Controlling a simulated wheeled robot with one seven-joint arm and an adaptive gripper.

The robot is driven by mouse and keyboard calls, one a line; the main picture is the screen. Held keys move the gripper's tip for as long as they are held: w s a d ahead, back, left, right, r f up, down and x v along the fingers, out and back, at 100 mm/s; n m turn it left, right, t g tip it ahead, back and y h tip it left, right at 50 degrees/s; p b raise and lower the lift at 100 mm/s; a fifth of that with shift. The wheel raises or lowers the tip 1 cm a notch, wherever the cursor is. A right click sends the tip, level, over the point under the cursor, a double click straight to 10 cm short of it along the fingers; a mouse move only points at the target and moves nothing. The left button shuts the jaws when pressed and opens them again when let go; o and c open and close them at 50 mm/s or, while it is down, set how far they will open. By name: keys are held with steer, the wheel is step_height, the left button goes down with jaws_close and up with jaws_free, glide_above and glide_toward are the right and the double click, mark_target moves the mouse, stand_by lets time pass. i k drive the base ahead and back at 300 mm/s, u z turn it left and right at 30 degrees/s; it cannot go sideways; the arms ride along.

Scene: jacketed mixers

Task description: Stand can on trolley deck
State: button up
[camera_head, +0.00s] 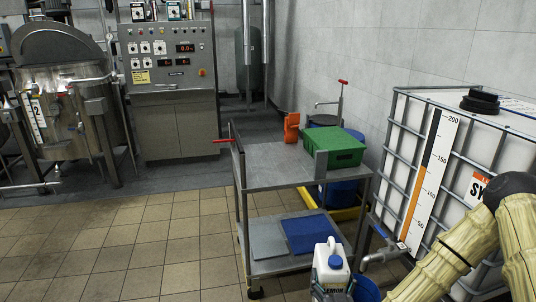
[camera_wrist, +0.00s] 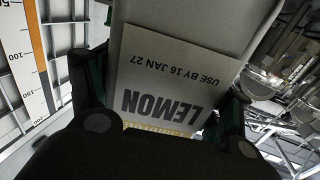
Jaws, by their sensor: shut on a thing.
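My gripper (camera_wrist: 165,105) is shut on a pale can (camera_wrist: 172,85) labelled LEMON, with its dark fingers on both sides of it. The label shows upside down in the wrist view.
A green crate (camera_head: 340,150) fills the deck's right side, and an orange object (camera_head: 291,129) stands at its back edge. A blue flat item (camera_head: 311,233) lies on the lower shelf. A caged white tank (camera_head: 425,160) stands right of the trolley. Tiled floor at left is clear.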

mark_target(272, 162)
steer(key=u, duration=0.2)
steer(key=i, duration=0.85)
steer(key=u, duration=0.15)
